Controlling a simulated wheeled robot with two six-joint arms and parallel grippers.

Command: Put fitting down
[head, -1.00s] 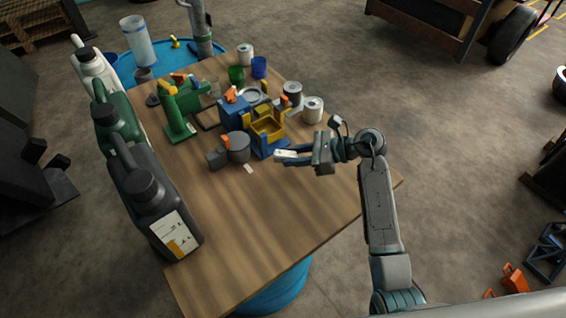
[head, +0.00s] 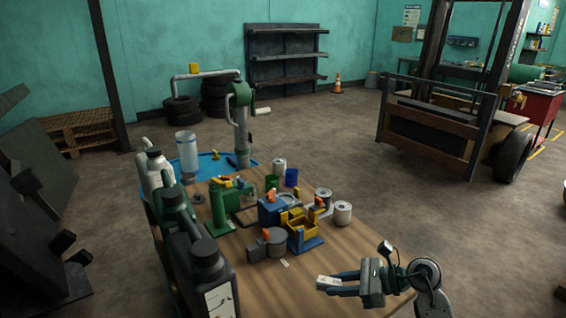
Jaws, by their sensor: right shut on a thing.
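My right gripper (head: 345,286) is at the lower right of the head view, over or near the right edge of the wooden table top (head: 296,288). Its jaws point left and are shut on a small whitish piece, which I take for the fitting (head: 328,283). The piece sticks out at the fingertips and looks clear of the things on the table. Its exact shape and its height above the wood are hard to tell. My left gripper is not in view.
A blue-and-yellow holder (head: 303,238), a grey round block (head: 276,241) and several cans and cups crowd the table's middle and back. Dark (head: 207,275) and green (head: 174,212) jugs line the left edge. Bare wood lies in front. A forklift (head: 440,130) stands beyond.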

